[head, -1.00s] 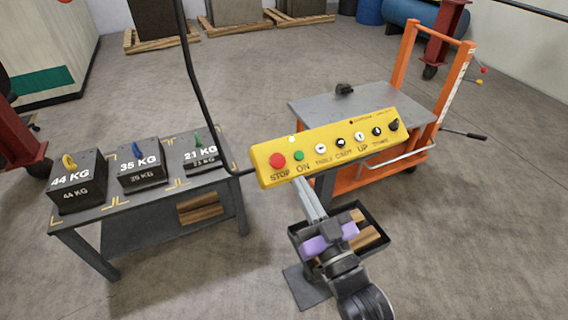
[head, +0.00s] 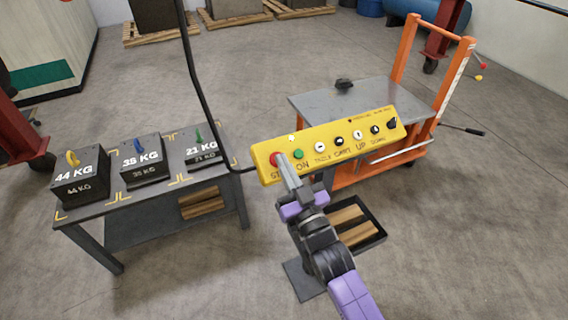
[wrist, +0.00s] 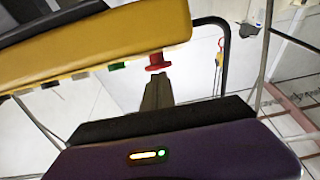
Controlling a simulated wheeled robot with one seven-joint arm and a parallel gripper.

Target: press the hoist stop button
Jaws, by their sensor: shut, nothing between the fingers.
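The red stop button (head: 274,158) sits at the left end of the yellow hoist control box (head: 330,140), left of the green ON button (head: 298,154). My gripper (head: 284,166) is shut and empty, with its fingertips at the stop button, covering part of it and of its label in the head view. In the wrist view the red button (wrist: 158,60) stands out from the yellow box (wrist: 110,40), right at the tips of my shut fingers (wrist: 157,78). I cannot tell whether the tips touch it or whether it is pushed in.
A black cable (head: 197,85) runs down to the box's left end. A grey table (head: 110,206) with three labelled weights stands at left. An orange lift cart (head: 350,175) stands behind the box at right. A tray with wooden blocks (head: 352,222) is below.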

